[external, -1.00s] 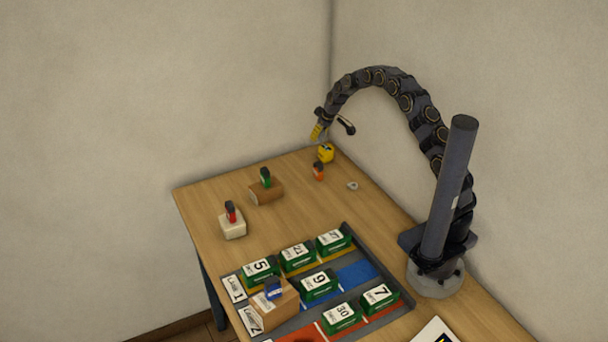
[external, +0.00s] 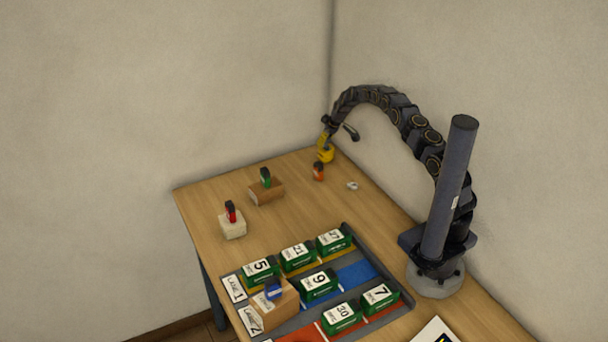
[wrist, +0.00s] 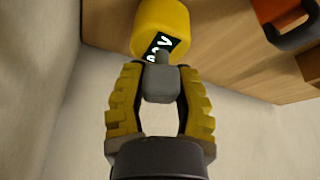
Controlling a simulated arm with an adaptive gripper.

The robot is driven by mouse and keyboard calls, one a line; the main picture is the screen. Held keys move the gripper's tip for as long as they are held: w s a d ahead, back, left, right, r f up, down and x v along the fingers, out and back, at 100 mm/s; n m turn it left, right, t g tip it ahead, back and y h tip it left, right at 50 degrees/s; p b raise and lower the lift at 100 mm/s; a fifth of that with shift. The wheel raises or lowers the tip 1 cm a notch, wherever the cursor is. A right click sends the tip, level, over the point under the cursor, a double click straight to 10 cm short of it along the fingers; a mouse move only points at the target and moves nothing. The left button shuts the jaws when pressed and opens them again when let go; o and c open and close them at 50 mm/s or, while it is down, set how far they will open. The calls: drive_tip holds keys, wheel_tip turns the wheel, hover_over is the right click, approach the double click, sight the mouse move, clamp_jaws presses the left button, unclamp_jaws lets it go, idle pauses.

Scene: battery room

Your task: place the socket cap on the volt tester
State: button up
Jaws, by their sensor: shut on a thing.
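A yellow rounded body (wrist: 162,25) with a black label and white marks stands at the far corner of the table; in the external view (external: 325,155) it is under my gripper. My gripper (wrist: 162,75) points down at it, its yellow fingers shut on a small grey piece (wrist: 161,84) with a narrow neck. The neck meets or overlaps the yellow body; I cannot tell whether they are joined. I cannot read the label or tell which thing is the socket cap and which the volt tester. A small pale ring-like item (external: 352,185) lies on the table.
An orange item with a dark loop (external: 318,172) stands close to the yellow body. Green (external: 265,176) and red (external: 231,212) items stand on blocks at left. A tray (external: 356,272) with several numbered green boxes fills the front.

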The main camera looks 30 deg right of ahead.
drive_tip(key=shift+d+f, duration=0.1)
drive_tip(key=shift+f, duration=0.05)
drive_tip(key=o, duration=0.8)
drive_tip(key=shift+w, duration=0.1)
